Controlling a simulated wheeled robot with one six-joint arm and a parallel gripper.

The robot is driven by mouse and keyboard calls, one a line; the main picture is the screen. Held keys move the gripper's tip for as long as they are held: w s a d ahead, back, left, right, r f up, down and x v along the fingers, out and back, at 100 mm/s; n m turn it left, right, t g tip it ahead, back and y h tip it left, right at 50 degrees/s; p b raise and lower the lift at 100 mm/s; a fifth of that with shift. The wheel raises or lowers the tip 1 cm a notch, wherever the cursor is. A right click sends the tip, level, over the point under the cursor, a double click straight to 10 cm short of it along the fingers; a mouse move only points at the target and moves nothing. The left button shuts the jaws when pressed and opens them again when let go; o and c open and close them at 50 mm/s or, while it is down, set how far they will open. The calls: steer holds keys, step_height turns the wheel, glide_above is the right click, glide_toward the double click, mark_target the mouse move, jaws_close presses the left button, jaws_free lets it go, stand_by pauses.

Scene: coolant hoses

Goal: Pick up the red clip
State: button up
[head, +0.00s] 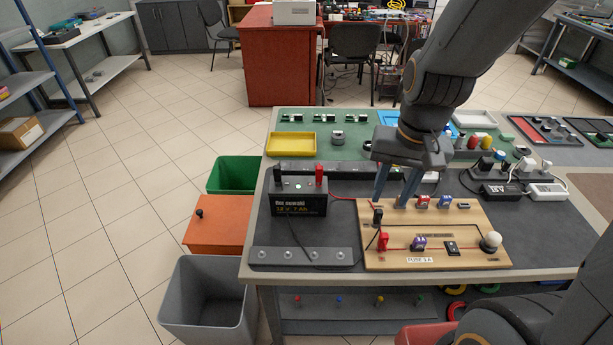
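Two small red pieces could be the red clip. One red piece (383,241) stands upright at the left front of the wooden board (475,223). The other red piece (319,173) is on top of the black battery (301,199), at its right end, with a red wire leading toward the board. I cannot tell which is the clip. My gripper (390,204) points down over the board's back left, its two fingers apart with nothing visible between them. It is behind the front red piece and right of the battery. A black piece (377,216) stands by its left fingertip.
A bulb (491,241), switches and small blocks sit on the board. A grey strip (302,257) lies in front of the battery. A yellow tray (291,143) and black adapters (497,190) are farther back. Bins (208,312) stand left of the table.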

steer(key=w+a+m+y, duration=0.2)
steer(key=w+a+m, duration=0.3)
steer(key=w+m, duration=0.35)
steer(key=m+g+y, duration=0.1)
steer(key=m+y, duration=0.1)
steer(key=m, duration=0.5)
glide_toward(320, 167)
step_height(320, 167, down, 3)
steer(key=p+x, duration=0.1)
steer(key=x, duration=0.2)
steer(key=a+p+x, duration=0.1)
steer(key=x, duration=0.2)
steer(key=shift+a+f, duration=0.15)
steer(key=shift+a, duration=0.05)
steer(key=shift+a+f, duration=0.15)
steer(key=shift+f, duration=0.25)
jaws_close()
